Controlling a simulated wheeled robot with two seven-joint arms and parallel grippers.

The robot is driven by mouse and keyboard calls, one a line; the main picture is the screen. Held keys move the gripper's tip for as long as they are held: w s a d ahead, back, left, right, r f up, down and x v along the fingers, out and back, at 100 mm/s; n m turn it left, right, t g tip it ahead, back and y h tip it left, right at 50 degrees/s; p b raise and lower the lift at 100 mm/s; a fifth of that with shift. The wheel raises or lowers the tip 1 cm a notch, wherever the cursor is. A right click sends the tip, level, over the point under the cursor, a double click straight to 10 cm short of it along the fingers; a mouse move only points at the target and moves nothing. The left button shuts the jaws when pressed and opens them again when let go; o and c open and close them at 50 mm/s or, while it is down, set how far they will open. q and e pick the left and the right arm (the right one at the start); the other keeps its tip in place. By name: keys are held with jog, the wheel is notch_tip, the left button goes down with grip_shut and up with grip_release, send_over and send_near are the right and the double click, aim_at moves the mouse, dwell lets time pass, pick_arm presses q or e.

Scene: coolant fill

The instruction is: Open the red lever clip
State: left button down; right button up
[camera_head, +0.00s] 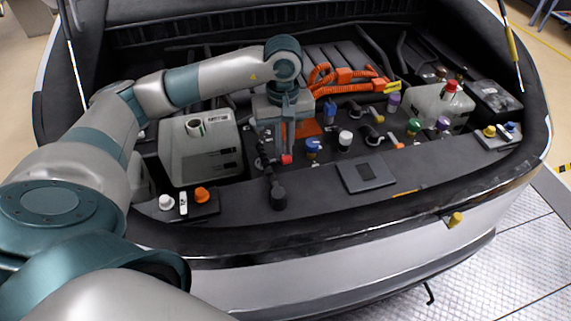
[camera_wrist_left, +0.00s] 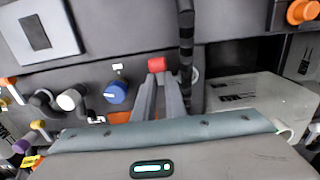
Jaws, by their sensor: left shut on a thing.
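The red lever clip (camera_head: 287,159) sits at the front of the engine bay, left of centre, beside a dark hose. In the left wrist view the red clip (camera_wrist_left: 156,64) shows just past my fingertips, next to the black hose. My left gripper (camera_head: 280,156) reaches down to it from above. In the left wrist view the fingers of my left gripper (camera_wrist_left: 158,78) are close together and shut at the red clip's lower edge. The fingertips hide part of the clip's mount. My right gripper is in neither view.
A grey tank (camera_head: 200,150) stands left of my gripper. A blue knob (camera_head: 312,145) and a white cap (camera_head: 345,138) are close on the right. Orange cables (camera_head: 345,76) run behind. A flat dark panel (camera_head: 366,174) lies at front right. An orange cap (camera_head: 202,195) is at front left.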

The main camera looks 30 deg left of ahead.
pick_arm(q)
jog(key=shift+w+a+r, duration=0.4)
jog(key=shift+a+r, duration=0.05)
dwell(0.3)
jog(key=shift+a, duration=0.1)
jog(key=shift+w+a+r+b, duration=0.35)
jog(key=shift+w+a+b, duration=0.05)
jog(key=shift+b, duration=0.05)
jog(key=shift+w+a+r, duration=0.1)
dwell(0.4)
jog(key=shift+w+a+r, duration=0.25)
jog(key=shift+a, duration=0.1)
jog(key=shift+w+a+r+b, duration=0.1)
jog(key=shift+b, duration=0.2)
jog(key=shift+w+a+r, duration=0.3)
jog(key=shift+w+a, duration=0.05)
jog(key=shift+a, duration=0.05)
